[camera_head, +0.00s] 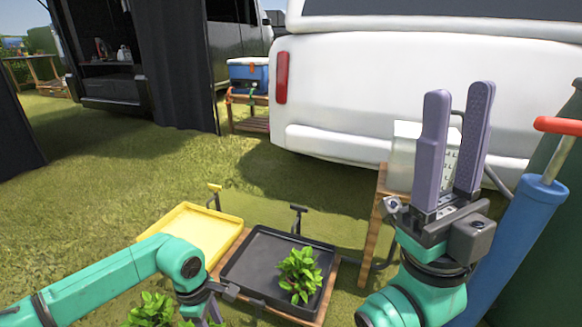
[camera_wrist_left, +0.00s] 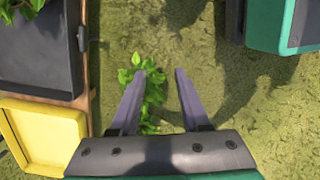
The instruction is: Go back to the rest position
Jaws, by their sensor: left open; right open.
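My right gripper (camera_head: 459,98) points up at the right of the head view. Its two purple fingers are apart with nothing between them. My left arm reaches in from the lower left, and its gripper is mostly cut off at the bottom edge. In the left wrist view my left gripper (camera_wrist_left: 156,82) is open. A green leafy plant (camera_wrist_left: 152,76) shows beyond and partly behind its left finger; its base is hidden. Leaves (camera_head: 150,310) also show at the bottom of the head view, beside the left gripper.
A black tray (camera_head: 243,262) holding a leafy plant (camera_head: 300,274) and a yellow tray (camera_head: 205,222) stand on a wooden stand. A white vehicle (camera_head: 375,85) fills the back right. A blue cylinder with a red handle (camera_head: 520,235) stands close right of my right gripper. Open grass lies left.

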